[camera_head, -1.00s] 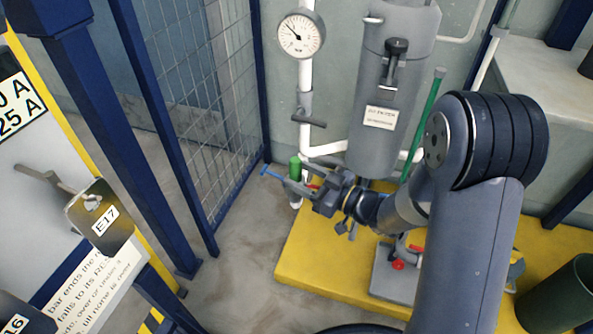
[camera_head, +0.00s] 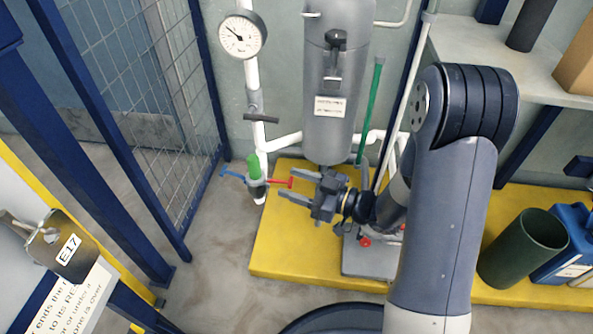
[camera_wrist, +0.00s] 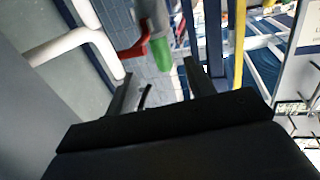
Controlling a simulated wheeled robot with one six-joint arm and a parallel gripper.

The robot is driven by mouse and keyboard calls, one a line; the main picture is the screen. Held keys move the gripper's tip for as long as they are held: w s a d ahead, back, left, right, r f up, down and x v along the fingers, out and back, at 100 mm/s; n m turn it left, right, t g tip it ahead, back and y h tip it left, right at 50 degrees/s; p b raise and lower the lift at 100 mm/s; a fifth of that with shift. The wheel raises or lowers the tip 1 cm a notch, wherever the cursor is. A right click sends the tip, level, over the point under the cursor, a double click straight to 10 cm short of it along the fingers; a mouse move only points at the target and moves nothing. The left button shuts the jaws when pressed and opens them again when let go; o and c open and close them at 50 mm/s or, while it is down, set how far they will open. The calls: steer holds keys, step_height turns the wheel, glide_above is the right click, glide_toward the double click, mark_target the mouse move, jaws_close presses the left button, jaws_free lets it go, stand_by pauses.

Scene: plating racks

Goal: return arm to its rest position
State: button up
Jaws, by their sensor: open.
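In the head view this green fitting (camera_head: 254,166) is left of the fingertips, with a visible gap.
A white pipe with a gauge (camera_head: 242,35) stands left of the cylinder. A mesh fence (camera_head: 150,90) is at the left, with a panel tagged E17 (camera_head: 68,250). A dark green bin (camera_head: 522,247) is on the yellow platform (camera_head: 300,258) at the right.

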mark_target(255, 169)
steer(key=b+x, duration=0.3)
steer(key=x, duration=0.7)
steer(key=shift+a+f, duration=0.15)
steer(key=shift+a, duration=0.25)
steer(key=shift+w+r, duration=0.1)
steer(key=shift+r, duration=0.3)
steer(key=shift+f, duration=0.1)
